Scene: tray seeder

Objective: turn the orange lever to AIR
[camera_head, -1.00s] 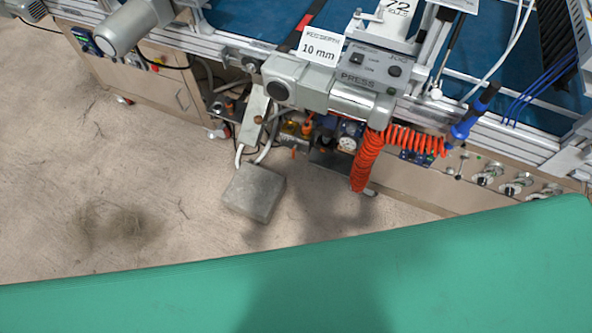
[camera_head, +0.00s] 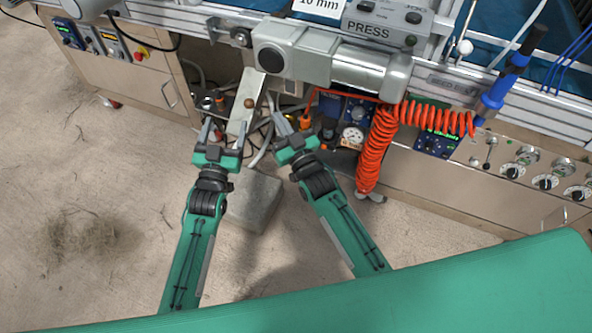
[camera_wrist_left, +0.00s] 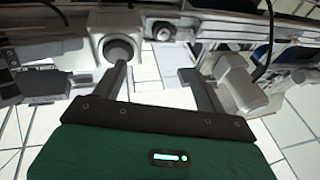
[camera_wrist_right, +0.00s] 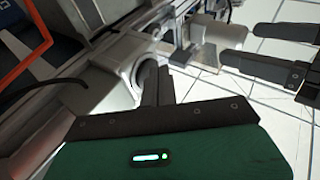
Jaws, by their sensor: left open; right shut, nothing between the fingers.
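A small orange part (camera_head: 304,122), possibly the lever, shows beside my right gripper in the head view, below the machine's grey PRESS housing. My right gripper (camera_head: 283,121) covers much of the area around it, so the lever's shape and setting are unclear; no AIR label is readable. In the right wrist view my right gripper (camera_wrist_right: 155,85) is shut with nothing between its fingers. My left gripper (camera_head: 226,128) is open and empty near a grey pedal-like bracket; the left wrist view shows its fingers (camera_wrist_left: 155,78) spread apart.
The grey PRESS housing (camera_head: 330,72) overhangs both grippers. A coiled red-orange hose (camera_head: 374,155) hangs to the right, near a round gauge (camera_head: 352,136). A grey block (camera_head: 255,203) lies on the floor below the grippers. Open floor is at left.

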